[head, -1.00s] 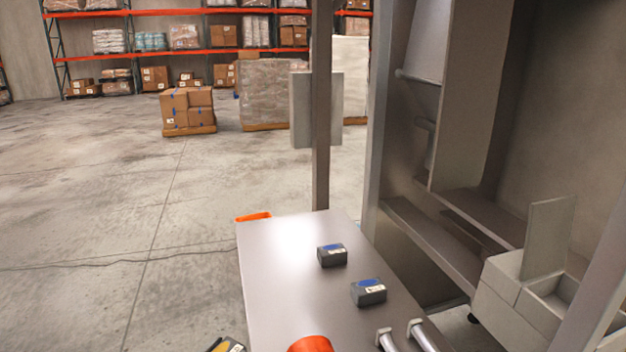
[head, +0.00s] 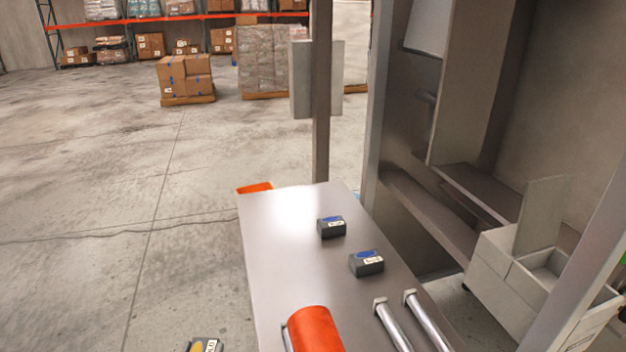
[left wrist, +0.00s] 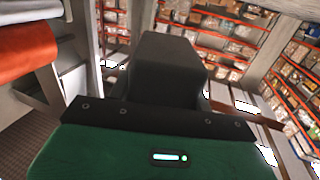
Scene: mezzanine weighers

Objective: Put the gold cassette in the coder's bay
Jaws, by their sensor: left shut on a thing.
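The gold cassette (head: 206,346), a dark block with a yellow patch and white label, shows at the bottom edge of the head view, left of the steel table; its lower part is cut off. My left gripper (left wrist: 160,105) is shut on it; in the left wrist view its green body shows, with the dark back of the cassette (left wrist: 170,65) beyond. The fingertips are hidden. Two dark cassettes with blue patches, a far one (head: 331,227) and a near one (head: 366,263), stand on the table. I cannot make out the coder's bay. My right gripper is not in view.
The steel table (head: 275,240) carries an orange cylinder (head: 315,330) at its near end and two metal rollers (head: 393,325) on its right. A metal post (head: 321,100) rises behind. A frame with a pale bin (head: 505,275) stands right. Open floor lies left.

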